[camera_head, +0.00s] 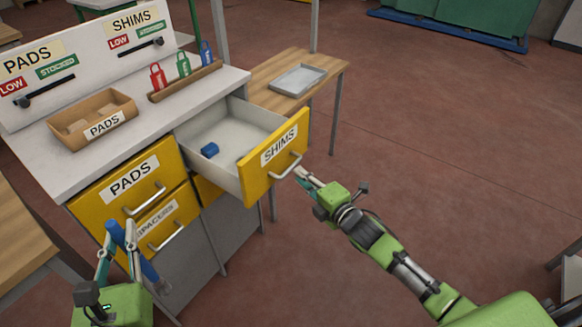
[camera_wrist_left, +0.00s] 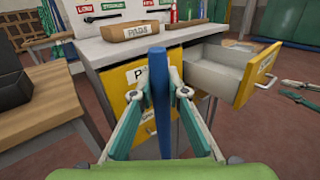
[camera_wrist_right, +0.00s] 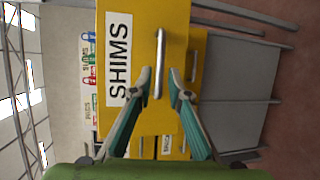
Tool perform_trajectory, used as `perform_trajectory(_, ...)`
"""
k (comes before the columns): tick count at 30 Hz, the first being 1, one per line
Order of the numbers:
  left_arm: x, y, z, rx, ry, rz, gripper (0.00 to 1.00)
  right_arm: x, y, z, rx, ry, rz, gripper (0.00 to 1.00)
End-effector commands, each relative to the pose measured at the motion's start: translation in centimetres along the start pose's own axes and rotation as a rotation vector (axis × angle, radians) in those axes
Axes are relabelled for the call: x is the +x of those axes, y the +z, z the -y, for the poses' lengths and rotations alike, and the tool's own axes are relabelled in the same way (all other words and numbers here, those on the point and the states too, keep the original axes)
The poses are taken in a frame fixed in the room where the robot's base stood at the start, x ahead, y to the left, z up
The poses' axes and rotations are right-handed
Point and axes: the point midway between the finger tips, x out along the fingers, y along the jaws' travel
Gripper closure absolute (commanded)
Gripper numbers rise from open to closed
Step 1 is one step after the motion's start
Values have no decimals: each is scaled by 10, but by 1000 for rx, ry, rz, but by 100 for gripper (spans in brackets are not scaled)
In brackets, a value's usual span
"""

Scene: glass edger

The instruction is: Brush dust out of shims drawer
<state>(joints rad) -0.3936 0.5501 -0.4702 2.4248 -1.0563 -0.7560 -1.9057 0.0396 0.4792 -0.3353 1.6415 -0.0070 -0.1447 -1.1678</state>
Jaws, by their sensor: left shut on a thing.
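The yellow-fronted SHIMS drawer (camera_head: 250,183) is pulled out of the cabinet, showing a pale interior. A small blue object (camera_head: 209,150) lies inside; I cannot make out dust. My left gripper (camera_head: 118,240) is shut on a long blue tool (camera_wrist_left: 158,100), perhaps the brush, held upright in front of the PADS drawer, apart from the SHIMS drawer. Its bristles cannot be told. My right gripper (camera_wrist_right: 161,85) is open, with its fingertips on either side of the SHIMS drawer's handle (camera_wrist_right: 160,55); a gap shows around the handle.
The PADS drawer (camera_head: 128,187) and the SPACERS drawer (camera_head: 165,225) are shut. On the cabinet top are a PADS bin (camera_head: 75,125) and a rack of coloured tags (camera_head: 183,82). A wooden table (camera_head: 265,72) with a grey tray (camera_head: 297,80) stands behind.

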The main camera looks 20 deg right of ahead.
Motion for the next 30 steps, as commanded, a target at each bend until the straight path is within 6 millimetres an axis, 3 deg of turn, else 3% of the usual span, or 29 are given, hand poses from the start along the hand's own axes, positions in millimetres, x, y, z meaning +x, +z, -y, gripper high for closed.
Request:
perform_trajectory(6,0,2,0,0,0,1,100,40,0,-1,0,1,1,83)
perform_trajectory(12,0,1,0,0,0,1,100,59,0,0,1,-1,1,83)
perform_trajectory(23,0,1,0,0,0,1,100,64,0,1,1,-1,0,83)
perform_trajectory(26,0,1,0,0,0,1,100,64,0,1,1,-1,0,100)
perform_trajectory(30,0,1,0,0,0,1,100,64,0,1,1,-2,0,100)
